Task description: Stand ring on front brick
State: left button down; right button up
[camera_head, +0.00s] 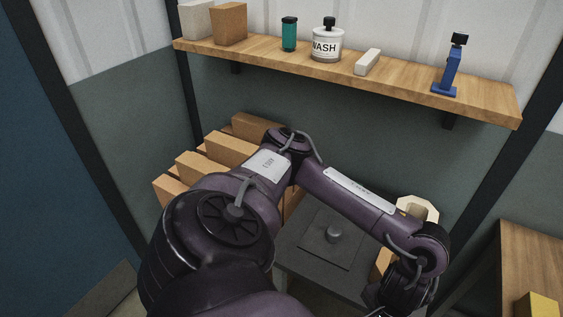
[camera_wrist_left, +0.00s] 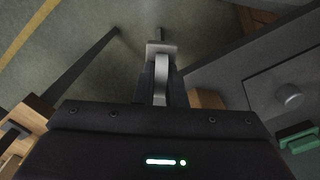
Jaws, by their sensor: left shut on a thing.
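My left arm reaches across the head view to the right, and its wrist (camera_head: 400,290) is at the lower right, with the fingertips hidden. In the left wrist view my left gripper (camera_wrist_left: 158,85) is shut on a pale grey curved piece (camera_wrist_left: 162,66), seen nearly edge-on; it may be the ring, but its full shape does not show. Tan bricks (camera_head: 215,148) lie in a stepped group at the left, partly behind my arm. Another tan block (camera_head: 384,262) shows partly beside the forearm. My right gripper is not in view.
A dark table (camera_head: 300,245) carries a plate with a round knob (camera_head: 334,233). A cream faceted object (camera_head: 418,208) shows behind my forearm. A wooden shelf (camera_head: 480,98) holds bottles and blocks above. A wooden bench (camera_head: 530,262) stands at the right. A green item (camera_wrist_left: 298,138) shows in the wrist view.

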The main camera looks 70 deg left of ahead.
aim_at(205, 165)
jog(key=j+u, duration=0.2)
jog(key=u, duration=0.25)
jog(key=j+u, duration=0.2)
jog(key=u, duration=0.3)
jog(key=j+u, duration=0.15)
jog(key=u, duration=0.3)
jog(key=i+j+u, duration=0.15)
jog(key=u, duration=0.3)
